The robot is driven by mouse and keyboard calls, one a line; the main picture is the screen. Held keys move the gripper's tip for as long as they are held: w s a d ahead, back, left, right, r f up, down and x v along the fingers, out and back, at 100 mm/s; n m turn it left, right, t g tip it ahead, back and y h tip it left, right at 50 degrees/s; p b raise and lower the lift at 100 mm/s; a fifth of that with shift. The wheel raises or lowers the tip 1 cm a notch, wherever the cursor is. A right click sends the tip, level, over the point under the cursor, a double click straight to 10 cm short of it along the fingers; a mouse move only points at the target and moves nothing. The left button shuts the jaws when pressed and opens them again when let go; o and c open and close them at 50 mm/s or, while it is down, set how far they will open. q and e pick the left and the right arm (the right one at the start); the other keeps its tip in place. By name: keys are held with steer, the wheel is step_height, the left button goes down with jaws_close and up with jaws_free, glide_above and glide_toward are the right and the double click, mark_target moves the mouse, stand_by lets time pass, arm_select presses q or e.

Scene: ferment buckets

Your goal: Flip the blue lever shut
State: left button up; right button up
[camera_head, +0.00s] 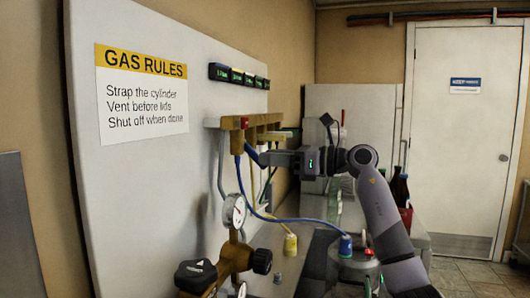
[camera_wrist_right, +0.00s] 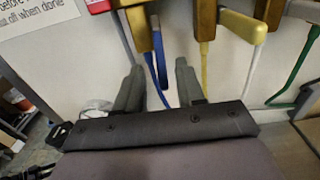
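The blue lever (camera_head: 252,153) hangs at a slant below the brass valve manifold (camera_head: 262,121) on the white board. In the right wrist view the blue lever (camera_wrist_right: 160,55) shows as a blue strip just beyond my fingertips, between their two lines. My right gripper (camera_head: 266,158) is close beside the lever in the head view. In the wrist view my right gripper (camera_wrist_right: 158,80) has its fingers apart with nothing clearly held. Whether a finger touches the lever cannot be told. My left gripper is not in view.
A red lever (camera_head: 243,122) sits beside the blue one. Blue, yellow (camera_wrist_right: 204,68), white and green hoses (camera_wrist_right: 300,65) hang near my right gripper. A gauge (camera_head: 234,210) and black-knobbed regulator (camera_head: 196,275) stand in front. A blue-capped vessel (camera_head: 346,246) is below my right arm.

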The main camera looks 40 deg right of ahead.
steer(key=shift+x, duration=1.05)
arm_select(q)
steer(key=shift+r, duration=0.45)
arm_select(e)
steer(key=shift+c, duration=0.3)
jaws_close()
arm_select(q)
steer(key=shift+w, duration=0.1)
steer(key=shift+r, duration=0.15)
arm_select(e)
steer(key=shift+d, duration=0.1)
